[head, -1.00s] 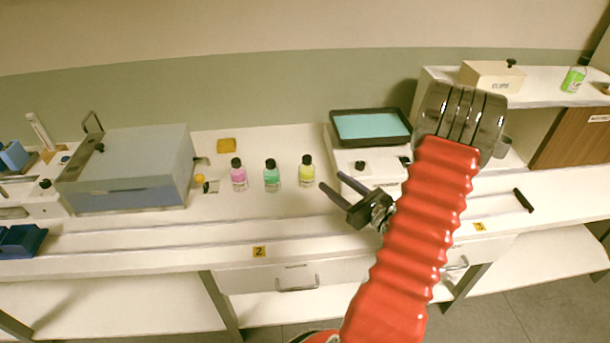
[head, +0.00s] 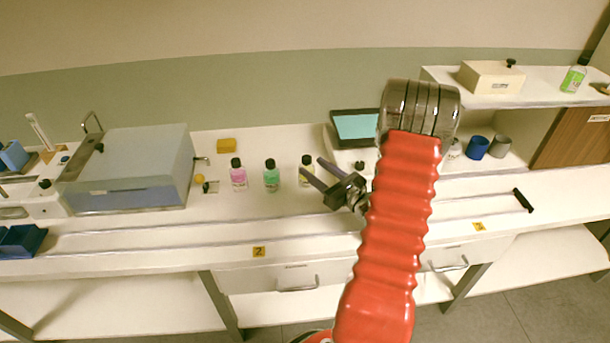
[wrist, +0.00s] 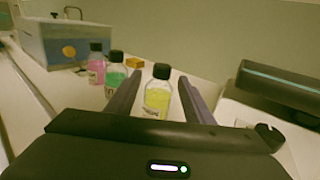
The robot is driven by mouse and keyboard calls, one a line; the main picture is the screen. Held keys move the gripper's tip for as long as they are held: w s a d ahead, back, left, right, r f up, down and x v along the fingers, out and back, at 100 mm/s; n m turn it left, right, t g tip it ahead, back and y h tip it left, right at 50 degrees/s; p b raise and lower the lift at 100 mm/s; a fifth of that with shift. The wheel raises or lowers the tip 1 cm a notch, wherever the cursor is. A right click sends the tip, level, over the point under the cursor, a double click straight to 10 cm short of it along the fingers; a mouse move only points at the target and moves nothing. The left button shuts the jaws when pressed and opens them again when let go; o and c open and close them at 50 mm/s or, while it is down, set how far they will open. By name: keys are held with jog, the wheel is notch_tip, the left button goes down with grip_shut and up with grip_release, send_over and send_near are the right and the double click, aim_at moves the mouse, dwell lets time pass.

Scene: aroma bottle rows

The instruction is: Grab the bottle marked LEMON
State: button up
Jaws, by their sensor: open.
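Three small bottles with black caps stand upright in a row on the bench: a pink bottle (head: 238,177), a green bottle (head: 271,178) and a yellow bottle (head: 304,176). Their labels are too small to read. My gripper (head: 312,169) is open and empty, and its fingers partly cover the yellow bottle in the head view. In the wrist view the yellow bottle (wrist: 157,98) shows between the two open fingers, a little beyond or level with their tips. The green bottle (wrist: 115,78) and pink bottle (wrist: 96,68) stand to the left, outside the fingers.
A grey-blue box (head: 130,170) stands left of the bottles, with a yellow block (head: 226,145) behind them. A device with a teal-topped tray (head: 356,126) is to the right. Another green bottle (head: 574,77) is on the right shelf. The bench front is clear.

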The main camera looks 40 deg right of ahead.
aim_at(310, 165)
jog(key=shift+w+d+f, duration=0.15)
jog(key=shift+w, duration=2.45)
jog(key=shift+c, duration=0.4)
grip_shut()
